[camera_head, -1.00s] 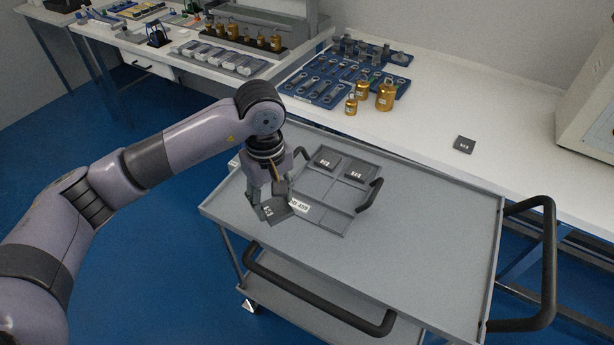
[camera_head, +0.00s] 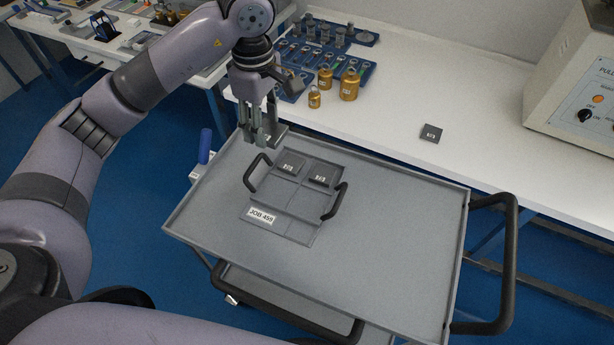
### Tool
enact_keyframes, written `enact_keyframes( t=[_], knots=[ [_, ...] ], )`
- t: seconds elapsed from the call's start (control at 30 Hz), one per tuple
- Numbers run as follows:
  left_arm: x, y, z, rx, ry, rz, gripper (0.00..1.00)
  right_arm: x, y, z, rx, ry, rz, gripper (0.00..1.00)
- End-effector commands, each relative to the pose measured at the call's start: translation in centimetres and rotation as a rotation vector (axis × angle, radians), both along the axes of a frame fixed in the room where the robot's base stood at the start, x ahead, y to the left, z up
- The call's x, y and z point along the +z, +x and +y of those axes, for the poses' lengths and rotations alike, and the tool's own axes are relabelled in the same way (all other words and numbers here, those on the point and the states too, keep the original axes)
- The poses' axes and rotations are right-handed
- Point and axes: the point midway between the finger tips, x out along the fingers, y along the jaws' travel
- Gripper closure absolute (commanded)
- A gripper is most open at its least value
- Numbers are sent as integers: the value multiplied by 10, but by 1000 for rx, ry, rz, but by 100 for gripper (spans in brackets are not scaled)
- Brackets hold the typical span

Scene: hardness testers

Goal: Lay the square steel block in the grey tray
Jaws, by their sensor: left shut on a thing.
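The grey tray (camera_head: 300,199) lies on the cart top, with a dark handle on each side and a label at its front. Two square steel blocks, a left one (camera_head: 291,163) and a right one (camera_head: 321,175), lie in its back compartments; the front part is bare. My left gripper (camera_head: 261,138) points down at the cart's back left, behind and left of the tray. It is shut on a grey steel block (camera_head: 275,132), which is partly hidden by the fingers. Another dark square block (camera_head: 431,133) lies on the white bench. My right gripper is out of view.
The grey cart top (camera_head: 390,230) is clear right of the tray. Black cart handles stand at the right (camera_head: 512,265) and front. Brass weights (camera_head: 349,84) and blue racks stand on the bench behind. A beige tester (camera_head: 575,85) stands at the back right.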

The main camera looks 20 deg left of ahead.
Motion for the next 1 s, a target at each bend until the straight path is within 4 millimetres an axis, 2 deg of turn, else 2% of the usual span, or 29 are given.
enact_keyframes(
  t=[0.07, 0.17, 0.3, 0.6, 0.7, 1.0],
  knots=[
    [-3, -4, 8, 16, 6, 1, 100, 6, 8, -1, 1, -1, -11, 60],
    [-20, -6, 11, 21, 9, 2, 100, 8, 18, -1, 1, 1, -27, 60],
    [-55, -7, 10, 20, 9, 5, 100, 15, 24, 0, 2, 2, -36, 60],
    [-130, -6, 10, 20, 7, 1, 100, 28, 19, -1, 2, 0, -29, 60],
    [-146, -6, 9, 18, 8, -2, 100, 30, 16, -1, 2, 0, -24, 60],
    [-171, -6, 10, 18, 8, 0, 100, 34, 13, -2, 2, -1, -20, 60]
  ],
)
